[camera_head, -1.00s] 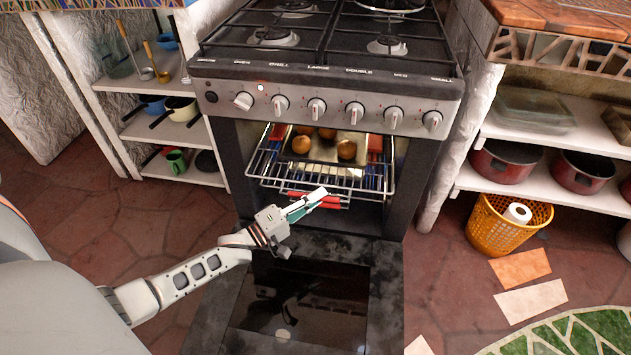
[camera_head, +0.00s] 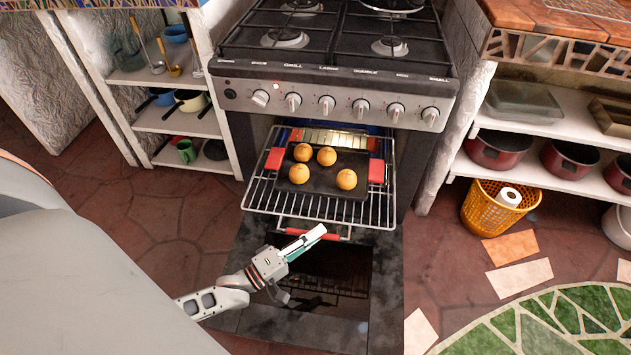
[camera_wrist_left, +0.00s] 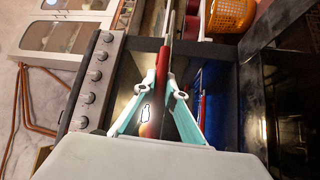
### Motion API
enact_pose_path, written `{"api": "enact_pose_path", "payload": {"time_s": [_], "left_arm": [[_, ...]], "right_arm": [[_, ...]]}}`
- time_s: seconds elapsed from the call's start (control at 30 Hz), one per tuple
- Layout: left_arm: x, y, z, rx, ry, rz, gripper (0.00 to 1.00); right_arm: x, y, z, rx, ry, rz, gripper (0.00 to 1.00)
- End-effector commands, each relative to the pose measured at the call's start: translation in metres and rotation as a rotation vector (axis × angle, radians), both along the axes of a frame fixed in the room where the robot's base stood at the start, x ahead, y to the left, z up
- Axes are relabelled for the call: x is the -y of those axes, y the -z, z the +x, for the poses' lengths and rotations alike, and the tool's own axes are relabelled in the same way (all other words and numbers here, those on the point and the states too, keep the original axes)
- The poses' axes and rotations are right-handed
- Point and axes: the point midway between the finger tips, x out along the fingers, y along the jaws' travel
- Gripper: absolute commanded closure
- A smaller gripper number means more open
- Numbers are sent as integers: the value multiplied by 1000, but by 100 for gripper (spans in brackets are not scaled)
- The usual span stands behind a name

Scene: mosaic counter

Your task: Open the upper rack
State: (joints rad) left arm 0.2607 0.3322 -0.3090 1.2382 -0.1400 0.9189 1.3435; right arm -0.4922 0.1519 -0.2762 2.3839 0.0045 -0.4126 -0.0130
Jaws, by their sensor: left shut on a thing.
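The upper rack (camera_head: 258,196) is a wire shelf, standing well out of the oven above the lowered door (camera_head: 385,290). A dark tray (camera_head: 325,182) with several round golden buns (camera_head: 346,179) lies on it. A red grip bar (camera_head: 331,236) runs along the rack's front. My left gripper (camera_head: 314,237) is at this bar. In the left wrist view the fingers (camera_wrist_left: 164,80) close around the red bar (camera_wrist_left: 169,45). The fingers hide part of the bar in the head view. My right gripper is not in view.
The stove's knob panel (camera_head: 330,100) is above the rack. The oven door lies open below. Shelves with pots (camera_head: 570,158) stand on the right, a yellow basket (camera_head: 495,207) on the floor. Open shelving (camera_head: 180,120) is on the left.

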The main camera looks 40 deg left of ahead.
Motion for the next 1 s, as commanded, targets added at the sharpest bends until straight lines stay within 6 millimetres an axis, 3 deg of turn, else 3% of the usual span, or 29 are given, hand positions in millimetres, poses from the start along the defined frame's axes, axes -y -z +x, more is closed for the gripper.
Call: {"api": "enact_pose_path", "payload": {"time_s": [0.33,0.37,0.4,0.77,1.0], "left_arm": [[0,0,-1,0,-1,-1,100],[0,0,-1,0,-1,-1,82],[0,0,-1,-1,-1,-1,72],[0,1,-2,-1,0,-1,72],[-10,6,-29,-4,1,2,72]], "right_arm": [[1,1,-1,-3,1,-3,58],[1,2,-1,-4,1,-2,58],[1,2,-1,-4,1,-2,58],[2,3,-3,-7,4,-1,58],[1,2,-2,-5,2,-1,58]]}}
